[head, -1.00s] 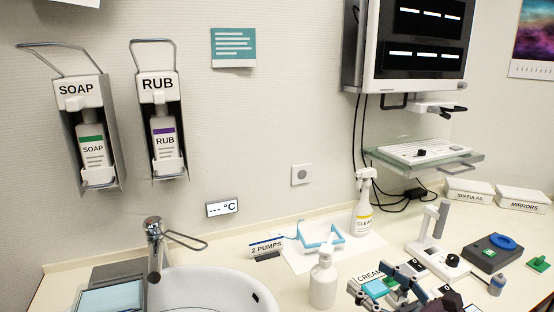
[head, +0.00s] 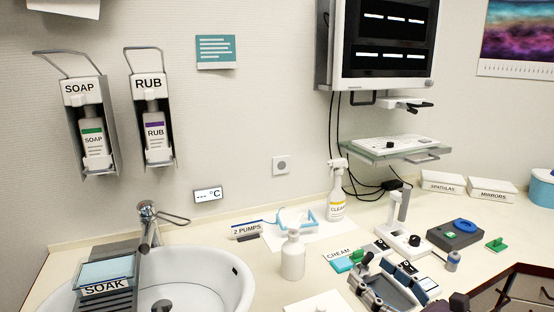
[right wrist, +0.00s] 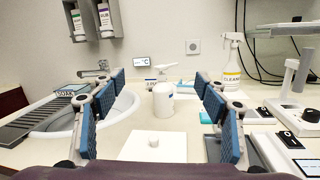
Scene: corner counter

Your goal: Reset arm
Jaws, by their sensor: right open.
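My right gripper (head: 390,280) is at the lower right of the head view, over the counter. In the right wrist view, its two blue-padded fingers (right wrist: 160,108) stand wide apart with nothing between the pads. A white pump bottle (right wrist: 163,100) shows beyond the gap, on the counter. The bottle (head: 293,256) also stands left of the gripper in the head view. A white square pad (right wrist: 150,148) with a small white knob lies on the counter in front of the bottle. My left gripper is in neither view now.
The sink (head: 207,280) with its tap and SOAK box (head: 105,273) is at the left.

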